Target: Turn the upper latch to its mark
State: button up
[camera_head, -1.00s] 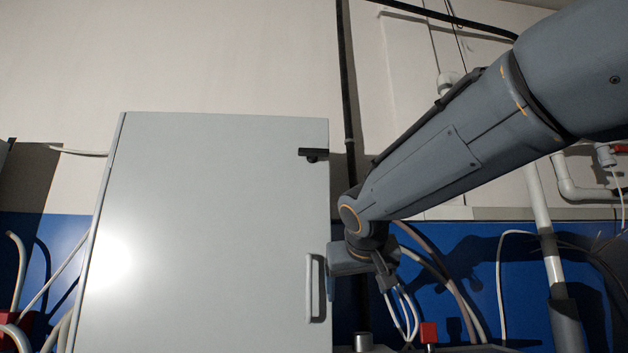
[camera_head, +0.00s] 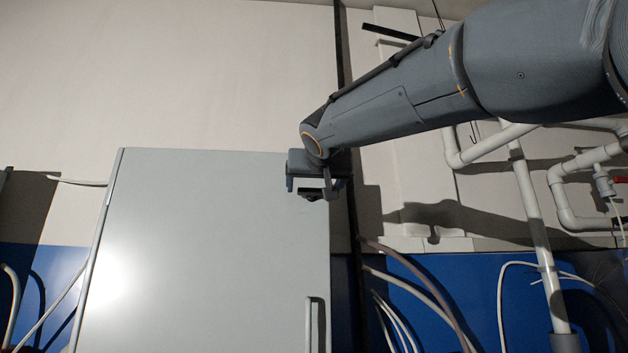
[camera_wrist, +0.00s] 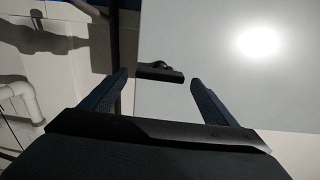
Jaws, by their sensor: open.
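The upper latch is a short dark bar near the top right corner of the grey cabinet door (camera_head: 200,250). In the head view the latch (camera_head: 312,195) is partly hidden by my gripper (camera_head: 309,186). In the wrist view the latch (camera_wrist: 162,74) lies between and beyond the fingertips of my gripper (camera_wrist: 158,78), nearly crosswise with a slight tilt. The fingers are apart and empty; I see no contact with the latch. I cannot make out its mark.
A vertical door handle (camera_head: 309,325) is lower on the door's right side. A dark vertical pipe (camera_head: 345,120) runs just right of the cabinet. White pipes (camera_head: 530,200) and cables stand at the right. The wall above the cabinet is bare.

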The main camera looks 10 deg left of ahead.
jog(key=shift+p+x, duration=0.35)
jog(key=shift+x, duration=0.55)
jog(key=c, duration=1.1)
jog(key=shift+o, duration=0.2)
